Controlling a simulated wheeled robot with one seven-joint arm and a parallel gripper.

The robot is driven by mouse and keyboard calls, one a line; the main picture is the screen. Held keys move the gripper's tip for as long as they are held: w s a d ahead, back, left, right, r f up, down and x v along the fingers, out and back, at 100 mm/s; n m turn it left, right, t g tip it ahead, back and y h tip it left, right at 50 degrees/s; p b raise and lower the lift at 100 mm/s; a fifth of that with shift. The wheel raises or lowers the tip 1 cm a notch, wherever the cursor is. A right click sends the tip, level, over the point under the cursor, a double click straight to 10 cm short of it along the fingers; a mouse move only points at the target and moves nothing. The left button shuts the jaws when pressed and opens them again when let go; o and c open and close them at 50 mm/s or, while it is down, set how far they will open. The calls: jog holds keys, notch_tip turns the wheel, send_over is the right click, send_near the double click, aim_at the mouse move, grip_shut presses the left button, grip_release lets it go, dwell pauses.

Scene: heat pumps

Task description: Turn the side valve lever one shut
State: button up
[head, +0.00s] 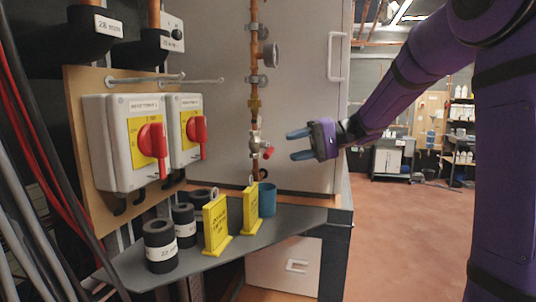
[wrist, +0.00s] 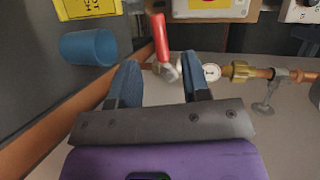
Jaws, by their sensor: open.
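A side valve with a red lever (head: 268,153) sits low on the vertical copper pipe, in front of the grey cabinet. In the head view the lever's red end points toward my gripper. In the wrist view the red lever (wrist: 160,38) runs up the picture from its metal root, which appears between my fingertips. A round white tag (wrist: 211,72) marked 1 hangs beside it. My gripper (head: 290,144) is open and empty, with two blue fingers pointing at the valve. A small gap shows between fingertips and lever in the head view.
A grey shelf (head: 235,255) below holds yellow signs (head: 215,225), a blue cup (head: 267,199) and black insulation pieces (head: 160,245). Two switch boxes with red handles (head: 153,142) are at left. Open floor lies to the right.

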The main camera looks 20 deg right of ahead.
aim_at(272, 152)
jog(key=x, duration=0.7)
jog(key=shift+a, duration=0.15)
grip_shut()
